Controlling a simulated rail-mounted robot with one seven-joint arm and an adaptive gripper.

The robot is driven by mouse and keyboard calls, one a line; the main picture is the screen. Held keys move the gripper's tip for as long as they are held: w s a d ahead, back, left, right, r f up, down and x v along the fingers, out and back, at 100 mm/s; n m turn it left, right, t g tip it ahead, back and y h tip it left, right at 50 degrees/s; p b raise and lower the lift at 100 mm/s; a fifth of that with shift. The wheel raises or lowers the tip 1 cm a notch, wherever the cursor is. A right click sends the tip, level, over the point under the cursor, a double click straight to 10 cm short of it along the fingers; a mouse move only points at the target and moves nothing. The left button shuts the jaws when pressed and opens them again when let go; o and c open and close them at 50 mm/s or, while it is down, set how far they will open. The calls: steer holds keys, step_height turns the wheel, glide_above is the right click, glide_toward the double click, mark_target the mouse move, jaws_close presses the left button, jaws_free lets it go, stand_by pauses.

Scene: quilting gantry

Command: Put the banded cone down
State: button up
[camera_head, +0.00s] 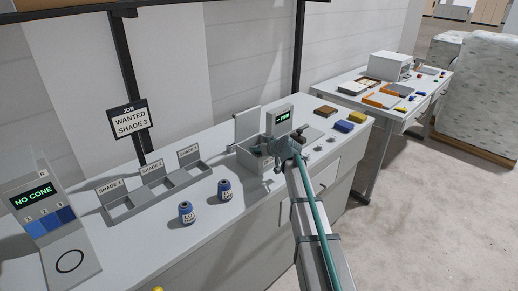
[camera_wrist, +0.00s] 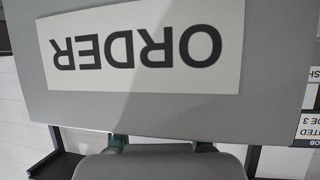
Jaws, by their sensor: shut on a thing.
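My gripper (camera_head: 268,149) is at the grey open box (camera_head: 246,160) beside the small lit display (camera_head: 280,118) on the bench. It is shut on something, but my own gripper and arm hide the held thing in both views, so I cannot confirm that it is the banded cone. In the wrist view a grey panel reading ORDER upside down (camera_wrist: 140,50) fills the upper part, close in front of the fingers. Two dark blue cones with pale labels stand upright on the bench, one nearer (camera_head: 187,213) and one farther (camera_head: 224,189), both apart from my gripper.
Trays marked as shades (camera_head: 160,186) line the bench's rear, left of the box. A panel reading NO CONE (camera_head: 45,205) stands at far left, and a WANTED SHADE 3 sign (camera_head: 131,120) behind. The front bench is mostly clear.

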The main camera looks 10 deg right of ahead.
steer(key=shift+s+f+b, duration=0.15)
steer(key=shift+f+b, duration=0.3)
steer(key=shift+s+f, duration=0.15)
steer(key=shift+f, duration=0.05)
steer(key=o, duration=1.3)
steer(key=shift+f, duration=0.1)
steer(key=shift+s, duration=0.1)
steer(key=shift+r+p, duration=0.7)
steer(key=shift+p, duration=0.1)
steer(key=shift+r+b+v, duration=0.1)
steer(key=shift+b+v, duration=0.65)
steer(key=shift+v, duration=2.15)
steer(key=shift+r+b+v, duration=0.15)
steer(key=shift+b+v, duration=0.55)
steer(key=shift+v, duration=2.15)
